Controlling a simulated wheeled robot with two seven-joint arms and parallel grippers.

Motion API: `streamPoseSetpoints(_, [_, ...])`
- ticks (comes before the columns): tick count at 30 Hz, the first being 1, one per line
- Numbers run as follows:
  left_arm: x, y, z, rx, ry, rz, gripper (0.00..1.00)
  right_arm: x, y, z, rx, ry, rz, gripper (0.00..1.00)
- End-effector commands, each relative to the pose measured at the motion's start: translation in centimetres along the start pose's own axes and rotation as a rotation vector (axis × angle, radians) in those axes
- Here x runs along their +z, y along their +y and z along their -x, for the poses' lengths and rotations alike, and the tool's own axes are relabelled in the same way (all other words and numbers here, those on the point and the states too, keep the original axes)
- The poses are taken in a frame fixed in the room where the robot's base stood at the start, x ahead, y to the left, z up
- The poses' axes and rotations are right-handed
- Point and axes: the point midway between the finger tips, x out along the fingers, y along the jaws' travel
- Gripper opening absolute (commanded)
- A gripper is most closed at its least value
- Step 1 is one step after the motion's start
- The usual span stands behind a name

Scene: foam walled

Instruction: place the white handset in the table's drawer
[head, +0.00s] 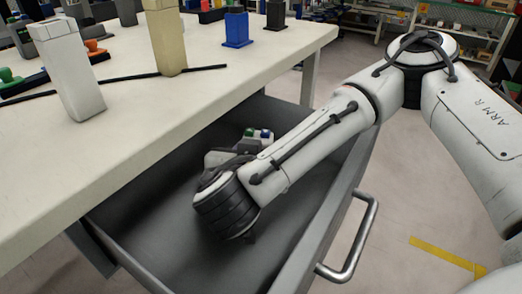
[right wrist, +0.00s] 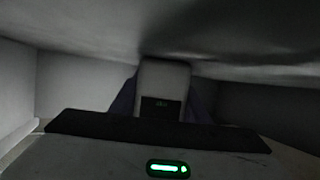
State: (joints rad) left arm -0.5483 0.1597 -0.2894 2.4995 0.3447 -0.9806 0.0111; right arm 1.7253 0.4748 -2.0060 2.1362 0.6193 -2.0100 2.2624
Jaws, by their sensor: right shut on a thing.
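The table's drawer (head: 155,240) is pulled open below the tabletop, grey and deep. My right arm reaches over its front side and down into it. In the head view my right gripper's jaws are mostly hidden behind my wrist. The handset is inside the drawer space. I cannot tell whether it touches the drawer floor. My left gripper is not in view.
On the tabletop (head: 130,110) stand a whitish block (head: 72,80), a tan block (head: 165,38) and a blue one (head: 237,28), with a black cable lying among them. The drawer's handle (head: 352,245) juts out at the front. The visible drawer floor is bare.

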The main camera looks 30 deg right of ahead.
Motion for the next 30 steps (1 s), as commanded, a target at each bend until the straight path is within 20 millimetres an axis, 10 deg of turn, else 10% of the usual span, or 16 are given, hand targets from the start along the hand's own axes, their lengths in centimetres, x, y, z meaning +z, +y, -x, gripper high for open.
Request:
streamPoseSetpoints(5, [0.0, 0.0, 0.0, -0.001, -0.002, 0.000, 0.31, 0.1, 0.0, -0.1, 0.000, 0.000, 0.000, 0.17])
streamPoseSetpoints(6, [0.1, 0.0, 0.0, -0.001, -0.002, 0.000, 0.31, 0.1, 0.0, 0.0, 0.000, 0.000, 0.000, 0.49])
streamPoseSetpoints(9, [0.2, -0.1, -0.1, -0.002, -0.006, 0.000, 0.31, 0.1, 0.0, 0.0, 0.000, 0.000, 0.000, 0.61])
streamPoseSetpoints(20, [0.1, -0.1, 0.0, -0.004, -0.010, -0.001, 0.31, -0.3, -0.1, 0.5, -0.004, 0.001, 0.001, 0.61])
streamPoseSetpoints(30, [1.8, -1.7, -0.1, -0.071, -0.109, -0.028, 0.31, -0.5, -0.2, 6.3, -0.010, 0.005, 0.005, 0.61])
